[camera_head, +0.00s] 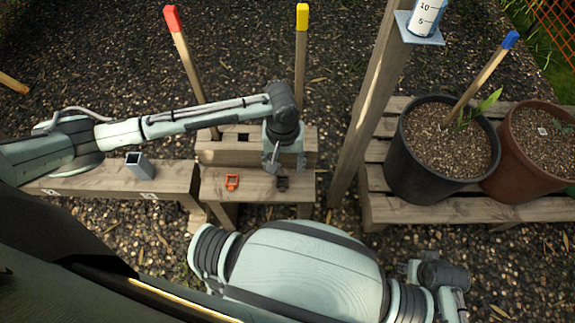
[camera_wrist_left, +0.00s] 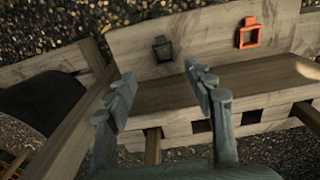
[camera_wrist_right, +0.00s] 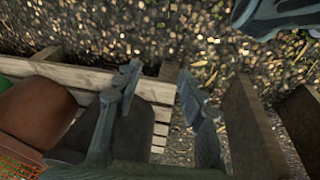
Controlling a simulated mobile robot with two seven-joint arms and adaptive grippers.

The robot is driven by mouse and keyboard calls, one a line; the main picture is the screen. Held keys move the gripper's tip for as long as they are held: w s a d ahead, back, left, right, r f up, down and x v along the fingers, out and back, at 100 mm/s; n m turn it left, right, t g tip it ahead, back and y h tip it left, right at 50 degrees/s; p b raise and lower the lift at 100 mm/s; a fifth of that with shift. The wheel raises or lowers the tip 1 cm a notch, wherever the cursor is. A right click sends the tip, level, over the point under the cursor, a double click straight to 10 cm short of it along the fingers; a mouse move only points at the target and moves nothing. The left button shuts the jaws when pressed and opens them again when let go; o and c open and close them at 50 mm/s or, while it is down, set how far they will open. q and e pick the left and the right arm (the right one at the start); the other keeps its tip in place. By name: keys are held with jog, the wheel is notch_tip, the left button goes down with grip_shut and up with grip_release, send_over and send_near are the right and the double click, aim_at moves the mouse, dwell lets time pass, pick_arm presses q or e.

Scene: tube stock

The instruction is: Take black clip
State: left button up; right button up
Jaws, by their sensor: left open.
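The black clip (camera_head: 282,183) lies on the lower wooden step of the bench, partly under my left gripper in the head view. It shows as a dark square frame in the left wrist view (camera_wrist_left: 163,48). My left gripper (camera_head: 283,168) is open and empty above the step, close to the clip. In the left wrist view its fingertips (camera_wrist_left: 160,79) are apart, and the clip appears beyond the gap, not between them. My right gripper's fingers (camera_wrist_right: 159,77) are apart and empty in the right wrist view, away from the clip.
An orange clip (camera_head: 232,182) lies left of the black one. Red-topped (camera_head: 190,60) and yellow-topped (camera_head: 301,45) stakes rise behind. A grey square tube (camera_head: 138,165) stands on the left plank. A wooden post (camera_head: 362,110) and a black pot (camera_head: 405,160) stand right.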

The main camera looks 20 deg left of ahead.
aim_at(283, 181)
pick_arm(q)
jog(key=f, duration=0.4)
jog(key=f+b, duration=0.1)
jog(key=f, duration=0.2)
jog(key=shift+w+a, duration=0.2)
jog(key=shift+a, duration=0.2)
jog(key=shift+f, duration=0.35)
jog(key=c, duration=0.8)
pick_arm(e)
jog(key=r, duration=0.2)
jog(key=shift+w+a+r, duration=0.15)
jog(key=shift+w+r, duration=0.1)
jog(key=shift+r, duration=0.05)
